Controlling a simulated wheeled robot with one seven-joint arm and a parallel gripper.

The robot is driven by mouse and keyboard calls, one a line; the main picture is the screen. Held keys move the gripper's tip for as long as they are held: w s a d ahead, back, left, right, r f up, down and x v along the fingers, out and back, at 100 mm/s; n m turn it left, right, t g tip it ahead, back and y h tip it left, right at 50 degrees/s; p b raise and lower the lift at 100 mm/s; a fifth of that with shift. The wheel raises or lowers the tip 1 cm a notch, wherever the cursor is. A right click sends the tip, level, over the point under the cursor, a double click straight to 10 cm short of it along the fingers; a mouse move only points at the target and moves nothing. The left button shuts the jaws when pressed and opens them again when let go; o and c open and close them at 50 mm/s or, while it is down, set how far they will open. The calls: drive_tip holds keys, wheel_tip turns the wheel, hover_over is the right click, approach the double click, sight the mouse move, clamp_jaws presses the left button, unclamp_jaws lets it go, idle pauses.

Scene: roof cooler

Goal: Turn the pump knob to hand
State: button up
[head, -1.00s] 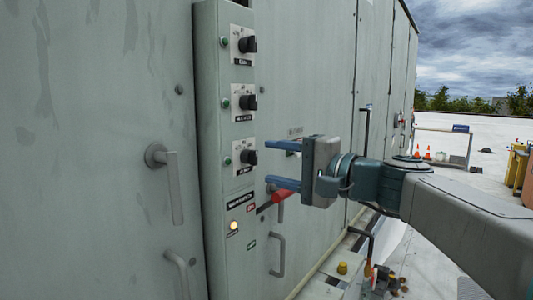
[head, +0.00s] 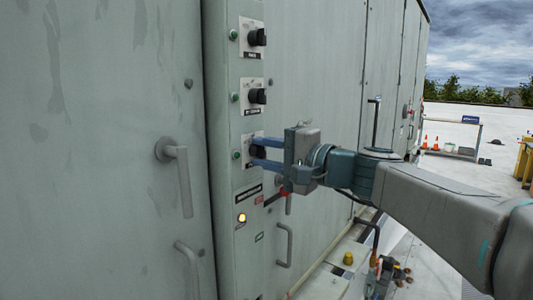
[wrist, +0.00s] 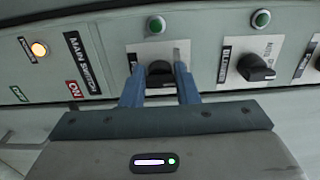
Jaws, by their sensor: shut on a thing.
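The control column (head: 222,110) carries three black knobs on white plates, one above another, each with a green lamp on its left. My gripper (head: 255,152) is at the lowest knob (head: 257,151), with one blue finger above it and one below. In the wrist view my gripper (wrist: 159,76) is shut on this knob (wrist: 160,69), a finger on each side. The fingers partly cover its plate and label, so I cannot read the label or its pointer clearly. The middle knob (head: 258,96) and the top knob (head: 257,37) are free.
Below the held knob are a lit yellow lamp (head: 241,217) and a red-handled main switch (head: 283,192), close under my gripper. Cabinet door handles (head: 178,178) stick out at left. The roof at right is open, with orange cones (head: 435,143) far off.

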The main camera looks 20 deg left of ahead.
drive_tip(key=shift+m, duration=0.4)
drive_tip(key=m, duration=0.3)
drive_tip(key=shift+b, duration=0.3)
drive_tip(key=m, duration=0.4)
drive_tip(key=shift+m, duration=0.4)
drive_tip(key=o, duration=1)
drive_tip(key=shift+c, duration=0.2)
drive_tip(key=shift+d+r, duration=0.1)
drive_tip(key=b+v, duration=0.2)
drive_tip(key=v, duration=1.1)
drive_tip(key=shift+d, duration=0.3)
